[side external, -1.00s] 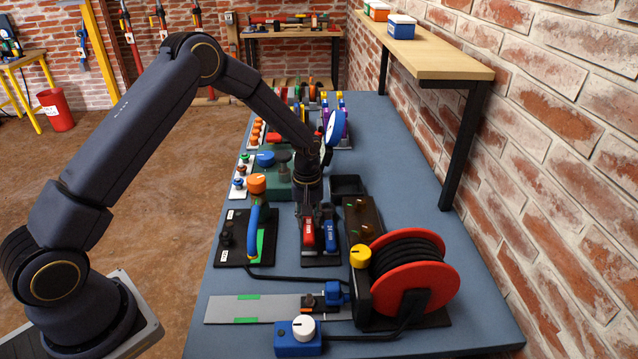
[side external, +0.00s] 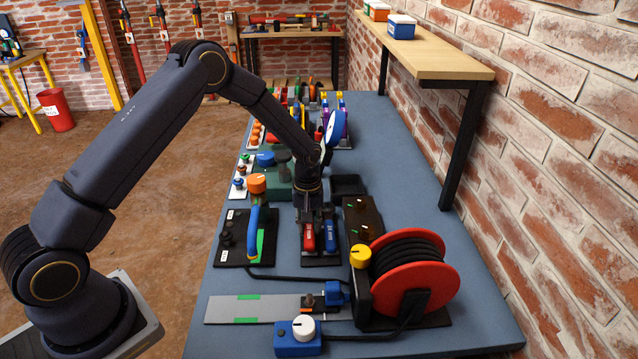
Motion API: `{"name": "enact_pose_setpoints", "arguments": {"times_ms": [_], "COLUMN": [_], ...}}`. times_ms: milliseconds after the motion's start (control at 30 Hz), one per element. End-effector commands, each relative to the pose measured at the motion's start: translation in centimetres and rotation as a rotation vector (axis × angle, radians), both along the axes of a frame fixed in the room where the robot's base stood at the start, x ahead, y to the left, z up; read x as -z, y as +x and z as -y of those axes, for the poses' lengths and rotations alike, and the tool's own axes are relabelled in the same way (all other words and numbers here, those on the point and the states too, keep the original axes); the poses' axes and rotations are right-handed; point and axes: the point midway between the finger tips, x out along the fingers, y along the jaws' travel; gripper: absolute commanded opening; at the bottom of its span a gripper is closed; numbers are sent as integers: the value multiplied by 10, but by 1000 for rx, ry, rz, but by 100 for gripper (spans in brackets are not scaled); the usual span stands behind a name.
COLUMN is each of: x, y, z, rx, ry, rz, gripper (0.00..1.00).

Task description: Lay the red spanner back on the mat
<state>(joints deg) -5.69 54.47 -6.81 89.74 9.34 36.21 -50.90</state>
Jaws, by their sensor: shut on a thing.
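The red spanner (side external: 309,237) stands out below my gripper (side external: 308,218) in the side external view, over the left part of a small black mat (side external: 320,260). My gripper points down and is shut on the red spanner; its fingertips are dark and partly hidden. A blue spanner (side external: 330,236) is just to the right of the red one. From this angle I cannot tell whether the red spanner touches the mat.
A black board with a blue handle (side external: 255,222) lies to the left. A dark box (side external: 362,220) stands close on the right. A red hose reel (side external: 430,285) and a grey plate (side external: 270,308) are nearer the camera. A black tray (side external: 348,185) is behind.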

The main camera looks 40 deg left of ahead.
Motion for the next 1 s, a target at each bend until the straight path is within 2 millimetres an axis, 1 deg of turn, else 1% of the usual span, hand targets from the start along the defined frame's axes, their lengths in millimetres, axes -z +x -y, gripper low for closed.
{"name": "enact_pose_setpoints", "arguments": {"times_ms": [233, 500, 533, 700, 800, 1000], "x": [7, 7, 7, 7, 7, 7], "y": [0, 0, 0, 0, 0, 0], "z": [0, 0, 0, 0, 0, 0], "rx": [0, 0, 0, 0, 0, 0], "ry": [1, 1, 1, 1, 1, 1], "rz": [1, 1, 1, 1, 1, 1], "gripper": [0, 0, 31, 48, 57, 57]}}
